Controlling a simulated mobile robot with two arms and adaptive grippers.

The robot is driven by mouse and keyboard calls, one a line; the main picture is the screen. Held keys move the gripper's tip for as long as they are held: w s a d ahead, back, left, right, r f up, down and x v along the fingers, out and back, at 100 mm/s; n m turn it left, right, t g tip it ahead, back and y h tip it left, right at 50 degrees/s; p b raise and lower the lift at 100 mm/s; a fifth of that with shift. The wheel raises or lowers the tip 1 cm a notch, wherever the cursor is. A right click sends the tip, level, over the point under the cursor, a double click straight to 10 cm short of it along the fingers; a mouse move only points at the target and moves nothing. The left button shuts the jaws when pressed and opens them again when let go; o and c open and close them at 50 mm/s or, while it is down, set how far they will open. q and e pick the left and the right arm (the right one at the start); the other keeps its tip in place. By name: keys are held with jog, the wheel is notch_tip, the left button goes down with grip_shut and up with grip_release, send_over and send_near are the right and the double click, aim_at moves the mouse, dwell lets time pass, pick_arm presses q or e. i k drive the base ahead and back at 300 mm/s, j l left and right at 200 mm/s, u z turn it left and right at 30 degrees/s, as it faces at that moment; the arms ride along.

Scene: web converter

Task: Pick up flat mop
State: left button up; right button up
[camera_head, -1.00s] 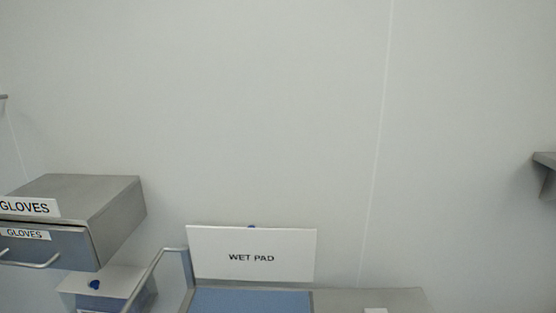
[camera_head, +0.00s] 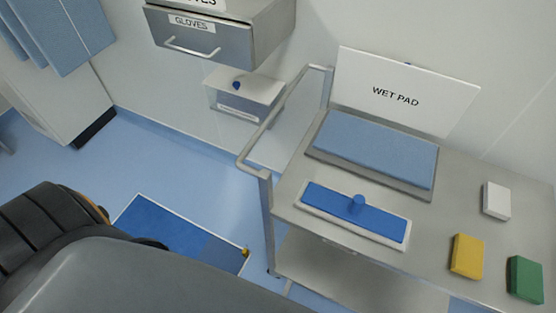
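The flat mop (camera_head: 328,203) lies on the top shelf of a grey metal cart, near its front edge. Neither of my grippers is in view. A dark part of my own body fills the lower left corner, apart from the mop.
The cart (camera_head: 440,167) has a side handle (camera_head: 270,118). It also holds a blue wet pad stack (camera_head: 375,150), a "WET PAD" sign (camera_head: 400,92), and white (camera_head: 496,200), yellow (camera_head: 467,256) and green (camera_head: 525,279) blocks. A gloves drawer (camera_head: 205,41) hangs above left.

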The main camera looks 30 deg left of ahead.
aim_at(353, 214)
jog(key=j+z, duration=0.1)
jog(key=j, duration=0.35)
jog(key=k+j+z, duration=0.1)
jog(key=j, duration=0.4)
jog(key=k+j+z, duration=0.1)
jog(key=j, duration=0.35)
jog(key=k+j+z, duration=0.15)
jog(key=j, duration=0.3)
